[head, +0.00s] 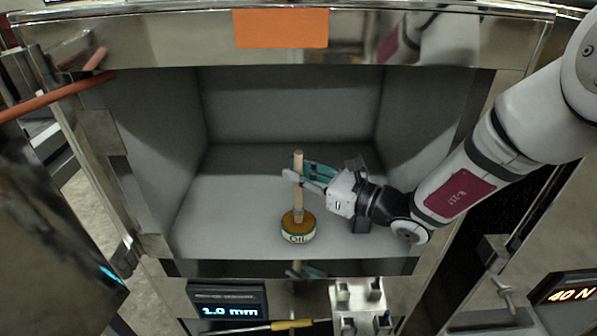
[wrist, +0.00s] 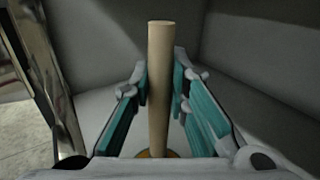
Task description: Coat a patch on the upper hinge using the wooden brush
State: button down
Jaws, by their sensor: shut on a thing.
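The wooden brush (head: 298,162) stands upright in a round tin marked OIL (head: 298,236) on the compartment floor. Its pale round handle rises through the middle of the wrist view (wrist: 160,60); the bristle end is hidden in the tin. My gripper (head: 298,178) reaches in from the right and is shut on the upper handle. In the wrist view its teal-padded fingers (wrist: 160,78) lie on both sides of the handle. Metal brackets at the left of the opening look like hinges: an upper one (head: 102,131) and a lower one (head: 155,246).
Grey compartment walls (head: 290,105) surround the tin, with bare floor (head: 215,215) to its left. A red-orange rod (head: 50,97) crosses the upper left. An orange panel (head: 281,28) marks the top edge. A 1.0 mm display (head: 228,301) and yellow-handled tool (head: 291,325) lie in front.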

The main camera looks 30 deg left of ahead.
aim_at(298, 153)
dwell(0.7)
jog(key=shift+r+p, duration=2.75)
jog(key=shift+r, duration=0.7)
